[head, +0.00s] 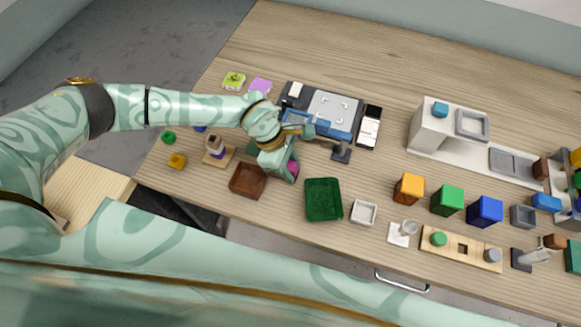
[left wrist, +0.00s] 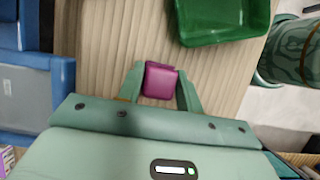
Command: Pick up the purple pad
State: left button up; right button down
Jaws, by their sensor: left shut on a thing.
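The purple pad (left wrist: 161,81) is a small magenta-purple block with rounded edges. In the left wrist view it sits between the two fingers of my left gripper (left wrist: 160,92), which is shut on it. In the head view only a bit of the pad (head: 293,168) shows beside the gripper (head: 288,172), between the brown tray and the blue-and-grey device; the hand hides the rest. I cannot tell whether the pad is clear of the table. My right gripper is not in view.
A brown tray (head: 247,181) and a green tray (head: 323,187) stand close to the hand; the green tray (left wrist: 222,36) also shows in the left wrist view. A flat lilac piece (head: 260,86) lies at the back left. Coloured cubes stand to the right.

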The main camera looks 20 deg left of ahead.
aim_at(295, 169)
pick_arm(q)
jog(key=r, duration=0.2)
jog(key=r+p, duration=0.1)
jog(key=r, duration=0.1)
jog(key=shift+s+r, duration=0.1)
jog(key=shift+s, duration=0.2)
jog(key=s+a+r+p, duration=0.1)
jog(key=s+a+r, duration=0.1)
jog(key=s+r, duration=0.6)
jog(key=s, duration=0.5)
jog(key=shift+s+r+p, duration=0.15)
jog(key=shift+r+p, duration=0.15)
jog(key=shift+r, duration=0.1)
